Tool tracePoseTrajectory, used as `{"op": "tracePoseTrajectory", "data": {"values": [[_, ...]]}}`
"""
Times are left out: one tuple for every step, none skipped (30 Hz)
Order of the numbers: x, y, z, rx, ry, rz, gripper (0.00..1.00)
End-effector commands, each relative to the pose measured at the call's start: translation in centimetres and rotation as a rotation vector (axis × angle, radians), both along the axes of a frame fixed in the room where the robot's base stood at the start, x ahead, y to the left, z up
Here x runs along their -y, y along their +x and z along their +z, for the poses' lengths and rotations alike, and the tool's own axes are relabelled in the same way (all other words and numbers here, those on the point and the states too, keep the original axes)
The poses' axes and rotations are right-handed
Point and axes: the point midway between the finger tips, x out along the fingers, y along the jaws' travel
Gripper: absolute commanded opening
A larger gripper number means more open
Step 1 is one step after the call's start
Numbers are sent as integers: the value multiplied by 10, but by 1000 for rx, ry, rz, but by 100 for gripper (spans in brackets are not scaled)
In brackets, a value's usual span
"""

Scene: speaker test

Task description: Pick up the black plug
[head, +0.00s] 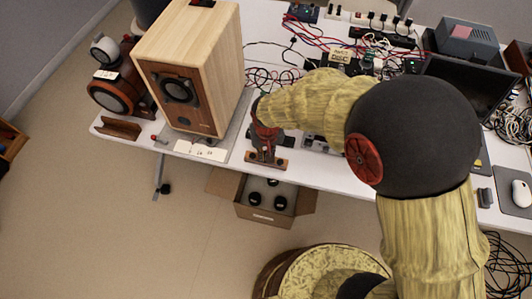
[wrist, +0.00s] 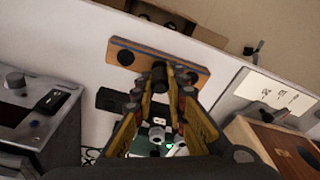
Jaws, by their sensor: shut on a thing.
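The black plug (wrist: 160,72) is a small dark cylinder between the two fingertips of my gripper (wrist: 161,86), seen in the wrist view. The gripper is shut on it. Just behind it lies a wooden strip (wrist: 143,61) with a dark round spot toward each end. I cannot tell whether the plug still touches the strip. In the head view my gripper (head: 264,145) points down at the front edge of the table, over the wooden strip (head: 281,162). My fingers hide the plug there.
A large wooden speaker (head: 218,50) stands left of my gripper on the white table (head: 330,175). White cards (head: 201,151) lie before it. Cables and electronics (head: 365,45) crowd the back. An open cardboard box (head: 261,217) is on the floor below the table edge.

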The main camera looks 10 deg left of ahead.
Motion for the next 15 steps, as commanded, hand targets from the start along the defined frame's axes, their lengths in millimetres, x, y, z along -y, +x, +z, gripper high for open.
{"op": "tracePoseTrajectory", "data": {"values": [[-1, 1, 7, 3, 2, 0, 0], [-1, 1, 11, 3, 2, 0, 0], [0, 1, 16, 2, 1, 0, 0], [0, 1, 20, 2, 1, 0, 0], [0, 1, 25, 2, 1, 0, 0], [1, -3, 31, 2, 1, 1, 0], [3, -7, 36, 2, 1, 1, 0], [5, -10, 42, 3, 1, 1, 0], [7, -16, 49, 3, 1, 1, 0], [9, -20, 56, 3, 2, 1, 0], [12, -25, 62, 3, 1, 1, 0], [15, -32, 71, 3, 1, 1, 0], [18, -37, 79, 3, 1, 1, 0], [20, -42, 85, 3, 1, 1, 0], [24, -50, 93, 3, 1, 1, 0]]}}
